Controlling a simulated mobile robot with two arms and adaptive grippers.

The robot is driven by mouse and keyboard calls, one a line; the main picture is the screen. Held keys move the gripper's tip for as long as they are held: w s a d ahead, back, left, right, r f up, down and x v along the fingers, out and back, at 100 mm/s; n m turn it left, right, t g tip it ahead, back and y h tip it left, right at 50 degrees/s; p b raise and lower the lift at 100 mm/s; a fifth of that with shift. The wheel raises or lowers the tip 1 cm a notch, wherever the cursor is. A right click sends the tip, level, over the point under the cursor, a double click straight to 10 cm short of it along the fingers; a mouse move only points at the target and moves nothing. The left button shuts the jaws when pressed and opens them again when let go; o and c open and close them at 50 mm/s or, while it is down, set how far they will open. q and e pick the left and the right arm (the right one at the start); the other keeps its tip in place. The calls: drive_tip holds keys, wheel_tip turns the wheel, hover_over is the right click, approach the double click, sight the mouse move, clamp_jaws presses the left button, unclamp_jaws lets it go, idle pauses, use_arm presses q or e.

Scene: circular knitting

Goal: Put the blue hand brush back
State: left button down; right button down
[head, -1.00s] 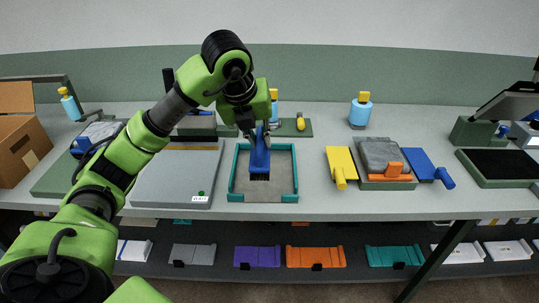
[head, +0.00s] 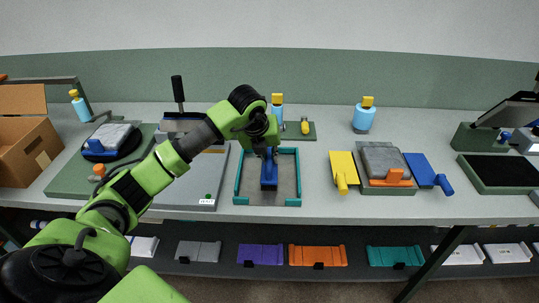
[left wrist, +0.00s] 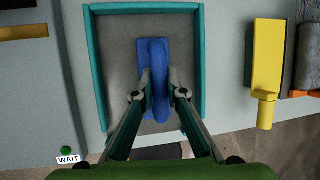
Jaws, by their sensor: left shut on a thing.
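The blue hand brush (head: 269,176) is inside the teal-rimmed tray (head: 298,176), near its middle. In the left wrist view the brush (left wrist: 154,52) lies lengthwise, with the grey tray floor around it and the teal rim (left wrist: 97,62) on both sides. My left gripper (head: 268,152) reaches down over the tray and is shut on the brush's handle. In the left wrist view the gripper's fingers (left wrist: 160,92) are on either side of the handle. Whether the brush touches the tray floor is hard to tell. My right gripper is not in view.
A grey board with a WAIT label (left wrist: 68,160) lies left of the tray. To the right are a yellow dustpan (head: 342,169), a grey block with an orange brush (head: 391,178) and a blue dustpan (head: 425,171). Blue bottles (head: 364,117) stand behind.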

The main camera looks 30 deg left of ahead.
use_arm(q)
drive_tip(key=shift+f, duration=0.1)
drive_tip(key=c, duration=2)
unclamp_jaws()
drive_tip(key=shift+c, duration=0.2)
drive_tip(key=shift+r, duration=0.3)
drive_tip(key=b+v, duration=0.2)
drive_tip(key=v, duration=0.9)
drive_tip(key=shift+s+r, duration=0.25)
